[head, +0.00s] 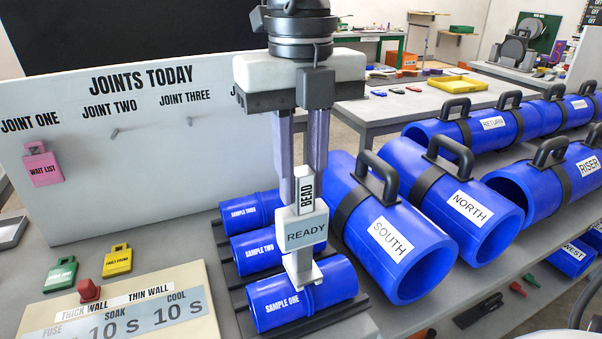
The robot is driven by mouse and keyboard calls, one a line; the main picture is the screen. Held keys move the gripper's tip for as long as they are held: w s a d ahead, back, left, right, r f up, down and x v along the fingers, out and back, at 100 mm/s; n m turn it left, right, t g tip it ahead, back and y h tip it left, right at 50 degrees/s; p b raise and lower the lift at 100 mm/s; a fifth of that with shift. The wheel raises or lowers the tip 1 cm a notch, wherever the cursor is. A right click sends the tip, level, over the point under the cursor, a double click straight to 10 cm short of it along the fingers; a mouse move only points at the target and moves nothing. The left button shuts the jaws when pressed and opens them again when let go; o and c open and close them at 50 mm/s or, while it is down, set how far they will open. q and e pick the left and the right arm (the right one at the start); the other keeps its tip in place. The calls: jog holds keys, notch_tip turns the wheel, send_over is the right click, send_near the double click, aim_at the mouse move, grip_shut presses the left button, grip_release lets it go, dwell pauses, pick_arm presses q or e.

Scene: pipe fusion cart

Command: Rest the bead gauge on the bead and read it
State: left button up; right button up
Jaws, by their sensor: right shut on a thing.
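My right gripper (303,182) points down from the top middle and is shut on the bead gauge. The bead gauge (306,232) is a white upright tool with a BEAD label on its handle and a screen that says READY. Its forked foot is at the top of the blue pipe labelled SAMPLE ONE (265,307). I cannot tell whether the foot touches the pipe, and the gauge hides the bead there. SAMPLE TWO (250,248) and SAMPLE THREE (238,213) lie behind it on the same rack (345,322). My left gripper is not in view.
Large blue handled pipes SOUTH (405,262) and NORTH (482,218) lie close to the right. A JOINTS TODAY board (140,205) stands behind left, with a pink WAIT LIST tag (42,167). Green (60,275) and yellow (117,260) tags and a timing panel (130,300) are at front left.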

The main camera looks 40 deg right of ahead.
jog(key=shift+f, duration=0.35)
jog(key=shift+f+b, duration=0.15)
jog(key=shift+b, duration=0.25)
dwell(0.7)
jog(key=shift+s+f, duration=0.1)
dwell(0.9)
dwell(0.9)
jog(key=shift+r+p, duration=1.35)
jog(key=shift+r, duration=0.35)
jog(key=shift+r+p, duration=1.55)
jog(key=shift+r, duration=0.4)
jog(key=shift+f, duration=0.1)
